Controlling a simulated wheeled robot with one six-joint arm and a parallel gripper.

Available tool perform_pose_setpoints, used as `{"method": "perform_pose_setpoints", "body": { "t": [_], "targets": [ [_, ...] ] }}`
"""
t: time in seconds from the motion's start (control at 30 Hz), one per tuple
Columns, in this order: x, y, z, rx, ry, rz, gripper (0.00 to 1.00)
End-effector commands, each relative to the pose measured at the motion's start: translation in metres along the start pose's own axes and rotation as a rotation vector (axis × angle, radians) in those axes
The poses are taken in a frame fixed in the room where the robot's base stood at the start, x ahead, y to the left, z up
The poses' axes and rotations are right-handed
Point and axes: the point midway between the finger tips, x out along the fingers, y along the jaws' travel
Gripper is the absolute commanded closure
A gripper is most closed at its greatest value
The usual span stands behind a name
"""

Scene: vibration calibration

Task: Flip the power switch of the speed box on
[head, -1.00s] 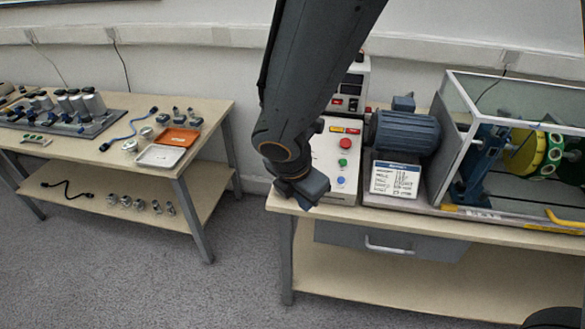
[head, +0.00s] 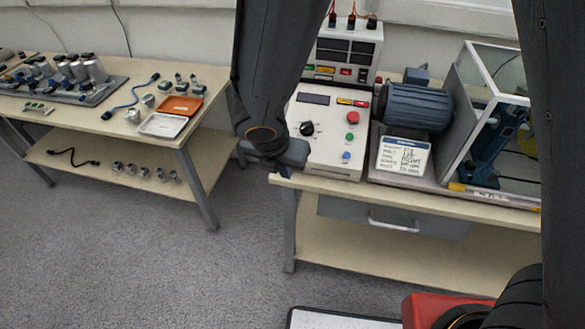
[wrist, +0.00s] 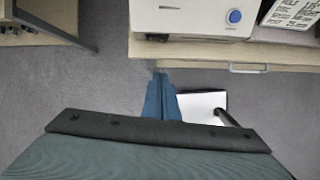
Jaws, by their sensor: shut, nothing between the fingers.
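The speed box is most likely the white sloped control box (head: 327,126) at the table's left end. It bears a dark display, a black knob (head: 307,128), and red (head: 352,118), green and blue buttons. Small yellow and red parts sit at its upper right; I cannot tell which is the power switch. My gripper (head: 285,171) is at the box's lower left in the head view, apparently in front of the table edge. In the wrist view my gripper (wrist: 163,82) is shut and empty, below the table edge, with the box's front and blue button (wrist: 234,17) above.
A white instrument box (head: 345,48) with cables stands behind. A blue motor (head: 415,106) with a label card (head: 403,156) and a glass-sided enclosure (head: 490,120) are to the right. A drawer (head: 395,216) hangs below. A second table (head: 170,147) stands left; grey floor lies between.

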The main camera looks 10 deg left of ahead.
Motion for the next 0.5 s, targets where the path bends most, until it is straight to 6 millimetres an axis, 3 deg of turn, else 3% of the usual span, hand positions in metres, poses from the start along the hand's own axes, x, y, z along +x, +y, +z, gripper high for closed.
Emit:
{"method": "perform_pose_setpoints", "body": {
  "t": [0.3,0.5],
  "targets": [
    [0.066,-0.001,-0.001,-0.001,0.002,-0.003,1.0],
    [0.074,0.0,0.023,0.002,0.001,0.0,1.0]
  ]
}}
